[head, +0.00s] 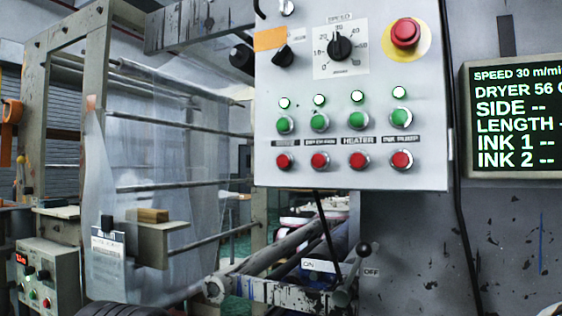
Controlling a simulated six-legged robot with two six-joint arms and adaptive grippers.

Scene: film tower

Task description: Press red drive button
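A pale grey control panel (262,120) hangs upright in the upper middle of the head view. It has a lower row of red buttons, each below a green button. The leftmost red button (284,161) sits under a dark label (283,143) too blurred to read for sure; it may be the drive label. The green button (285,125) above it has a small bright lamp (285,102) over it. The red button under the HEATER label (358,160) is third from the left. Neither gripper shows in the head view, and nothing covers the buttons.
A large red mushroom button (405,33) on a yellow disc and a speed dial (340,46) sit higher on the panel. A screen (515,120) reads SPEED 30 m/min. A lever (350,275) by ON and OFF labels stands below. A small control box (48,275) is lower left.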

